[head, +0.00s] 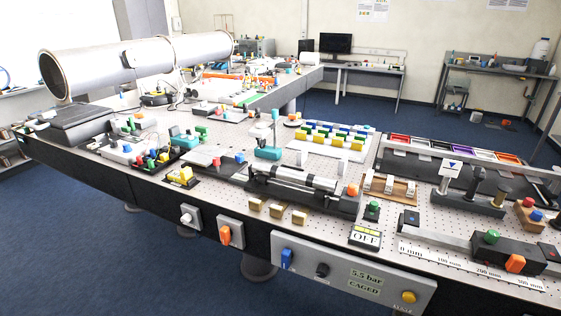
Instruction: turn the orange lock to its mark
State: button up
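Several orange parts show on and along the long test table (215,205), and I cannot tell for certain which is the lock. One orange knob (515,263) sits on the front of a dark carriage (500,250) on a rail behind a 0–300 mm scale (470,268). Another orange handle (225,235) is on a grey plate on the table's front side. A third orange knob (352,190) is at the right end of a cylinder rig (300,180). Their marks are too small to make out. My gripper is not in view.
A grey panel (330,272) with blue, black and yellow knobs reads "5.5 bar CAGED". An "OFF" display (365,237) stands above it. Wooden blocks (277,211) lie near the front edge. Blue floor (130,255) in front is clear. A large pipe (130,62) lies at back left.

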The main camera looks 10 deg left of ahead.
aim_at(226, 233)
jog(key=i+j+u, duration=0.2)
jog(key=u, duration=0.2)
jog(key=i+j+u, duration=0.2)
jog(key=u, duration=0.2)
jog(key=i+j+u, duration=0.1)
jog(key=i+u, duration=0.15)
jog(key=u, duration=0.15)
